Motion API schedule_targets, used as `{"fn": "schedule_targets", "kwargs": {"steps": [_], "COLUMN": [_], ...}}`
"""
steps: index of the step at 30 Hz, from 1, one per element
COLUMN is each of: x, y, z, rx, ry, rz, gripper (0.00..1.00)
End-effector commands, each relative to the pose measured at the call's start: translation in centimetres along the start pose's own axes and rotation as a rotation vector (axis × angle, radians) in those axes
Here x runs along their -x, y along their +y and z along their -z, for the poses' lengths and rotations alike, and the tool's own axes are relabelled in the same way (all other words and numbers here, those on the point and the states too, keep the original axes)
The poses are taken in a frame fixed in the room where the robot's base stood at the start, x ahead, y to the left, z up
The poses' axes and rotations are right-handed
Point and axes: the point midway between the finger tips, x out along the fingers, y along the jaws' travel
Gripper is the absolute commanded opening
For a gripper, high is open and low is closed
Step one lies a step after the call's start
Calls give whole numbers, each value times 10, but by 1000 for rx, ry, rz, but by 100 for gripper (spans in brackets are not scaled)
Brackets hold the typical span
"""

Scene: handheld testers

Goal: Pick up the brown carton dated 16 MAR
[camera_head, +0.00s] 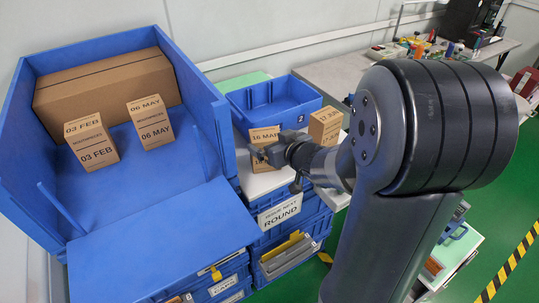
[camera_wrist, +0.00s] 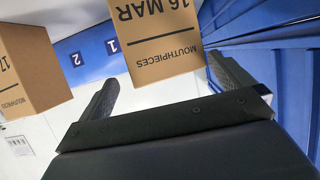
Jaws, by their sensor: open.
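The brown carton dated 16 MAR (camera_head: 263,134) stands on a light surface right of the large blue bin, its lower part partly hidden by my gripper (camera_head: 270,156). In the wrist view the carton (camera_wrist: 157,42) appears upside down, with the word MOUTHPIECES on its face. My gripper (camera_wrist: 162,71) is open, one finger to each side of the carton's near end in the picture. The right fingertip looks close to the carton; I cannot tell whether it touches.
A second carton (camera_head: 325,124) stands to the right, also in the wrist view (camera_wrist: 32,68). A blue tray (camera_head: 262,92) lies behind. The large blue bin (camera_head: 135,225) holds cartons 03 FEB (camera_head: 92,142) and 06 MAY (camera_head: 151,122) and a long box (camera_head: 105,88).

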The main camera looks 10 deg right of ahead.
Motion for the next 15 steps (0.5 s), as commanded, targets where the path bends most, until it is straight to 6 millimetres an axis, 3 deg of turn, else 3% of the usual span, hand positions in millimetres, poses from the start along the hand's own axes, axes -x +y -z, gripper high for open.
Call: {"fn": "schedule_targets", "kwargs": {"steps": [7, 15], "x": [-37, -46], "y": [2, 2], "z": [-7, -5], "rx": [-1, -1], "ry": [-2, 0], "rz": [1, -1], "gripper": [100, 100]}}
